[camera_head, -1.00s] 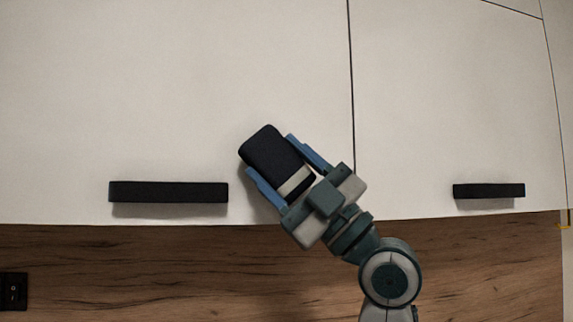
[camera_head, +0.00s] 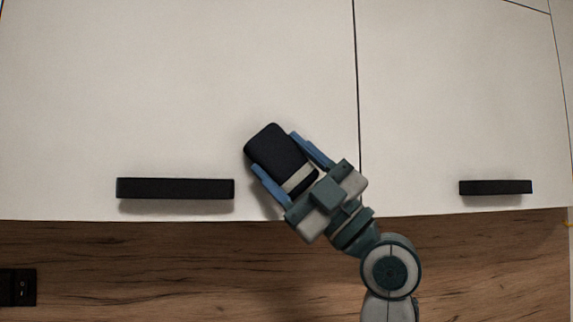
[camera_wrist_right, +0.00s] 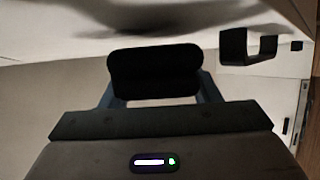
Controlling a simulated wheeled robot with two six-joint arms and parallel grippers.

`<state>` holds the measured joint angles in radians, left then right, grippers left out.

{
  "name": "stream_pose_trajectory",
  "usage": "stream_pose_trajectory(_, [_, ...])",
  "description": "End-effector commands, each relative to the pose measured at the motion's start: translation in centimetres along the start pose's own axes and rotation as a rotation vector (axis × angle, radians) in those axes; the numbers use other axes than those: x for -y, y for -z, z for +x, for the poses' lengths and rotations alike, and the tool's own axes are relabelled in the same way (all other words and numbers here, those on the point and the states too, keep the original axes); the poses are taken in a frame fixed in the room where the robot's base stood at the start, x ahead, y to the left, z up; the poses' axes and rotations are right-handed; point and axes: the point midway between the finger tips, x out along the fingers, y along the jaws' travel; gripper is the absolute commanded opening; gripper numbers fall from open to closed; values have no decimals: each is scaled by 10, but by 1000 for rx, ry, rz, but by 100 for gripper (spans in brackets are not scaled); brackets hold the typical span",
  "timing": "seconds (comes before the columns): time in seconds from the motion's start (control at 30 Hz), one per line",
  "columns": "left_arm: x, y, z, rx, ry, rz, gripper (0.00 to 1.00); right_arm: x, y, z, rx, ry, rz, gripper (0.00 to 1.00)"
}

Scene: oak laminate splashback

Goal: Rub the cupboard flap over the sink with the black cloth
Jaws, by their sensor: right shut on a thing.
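The black cloth (camera_head: 274,152) is a dark rounded pad with a pale band near its lower end. My right gripper (camera_head: 284,165) is shut on it, a blue finger along each side. The cloth lies over the lower right part of the large white cupboard flap (camera_head: 150,90), left of the vertical seam. Whether it touches the flap cannot be told from the head view. In the right wrist view the cloth (camera_wrist_right: 155,72) shows as a black block between the fingers. My left gripper is in neither view.
The flap's black bar handle (camera_head: 175,188) is left of the cloth. A second white cupboard front (camera_head: 450,100) with a black handle (camera_head: 495,187) is right of the seam. Below is the wood splashback (camera_head: 180,260) with a black socket (camera_head: 18,287) at lower left.

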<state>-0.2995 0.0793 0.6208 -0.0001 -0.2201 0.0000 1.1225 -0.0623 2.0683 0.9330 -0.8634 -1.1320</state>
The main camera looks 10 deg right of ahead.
Motion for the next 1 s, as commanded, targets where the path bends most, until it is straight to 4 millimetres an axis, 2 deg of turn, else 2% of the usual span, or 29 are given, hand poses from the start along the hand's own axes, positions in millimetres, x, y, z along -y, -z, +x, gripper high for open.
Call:
stream_pose_trajectory(0.77, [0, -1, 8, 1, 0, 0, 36, 0, -14, 6, 0, 0, 0, 34])
stream_pose_trajectory(1.0, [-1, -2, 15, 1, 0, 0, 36, -9, -18, -4, 2, 0, -4, 34])
